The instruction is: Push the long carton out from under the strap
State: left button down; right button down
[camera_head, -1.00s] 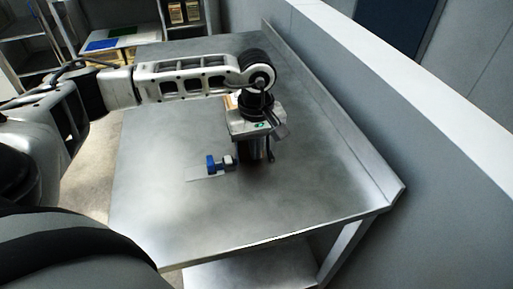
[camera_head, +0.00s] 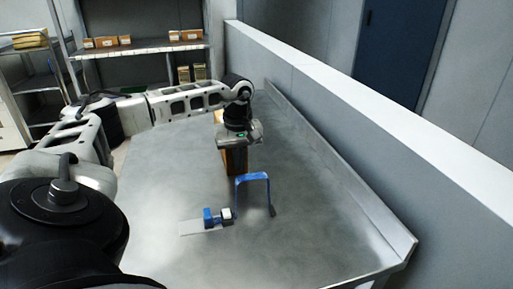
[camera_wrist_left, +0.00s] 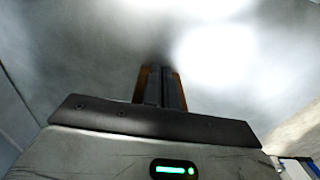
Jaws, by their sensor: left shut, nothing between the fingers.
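The strap (camera_head: 253,178) is a blue arch standing on the metal table, and bare tabletop shows through it. The long brown carton (camera_head: 240,162) lies beyond the arch, partly hidden by my left gripper. My left gripper (camera_head: 235,172) points down at the carton's near end, beyond the strap; its fingers are hard to make out there. In the left wrist view the fingers (camera_wrist_left: 167,90) are shut, with brown carton (camera_wrist_left: 141,86) showing on both sides of them. Whether they touch it I cannot tell. My right gripper is out of view.
A blue clamp-like block (camera_head: 209,217) with a pale piece sits at the strap's left foot, by a flat pale strip (camera_head: 192,228). The metal table (camera_head: 330,235) is otherwise clear, with a raised edge and low wall on the right. Shelves (camera_head: 150,47) with boxes stand behind.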

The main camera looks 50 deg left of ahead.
pick_arm(q)
jog(key=shift+d, duration=0.15)
jog(key=shift+d, duration=0.25)
jog(key=shift+s+d+r+p, duration=0.1)
jog(key=shift+s+d+p, duration=0.25)
jog(key=shift+d, duration=0.3)
jog(key=shift+s+d+p, duration=0.25)
jog(key=shift+s+d, duration=0.05)
jog(key=shift+d, duration=0.3)
jog(key=shift+s+d+r, duration=0.15)
jog(key=shift+s+r, duration=0.1)
jog(key=shift+r, duration=0.45)
notch_tip(320, 180, up, 8)
jog(key=shift+r, duration=0.25)
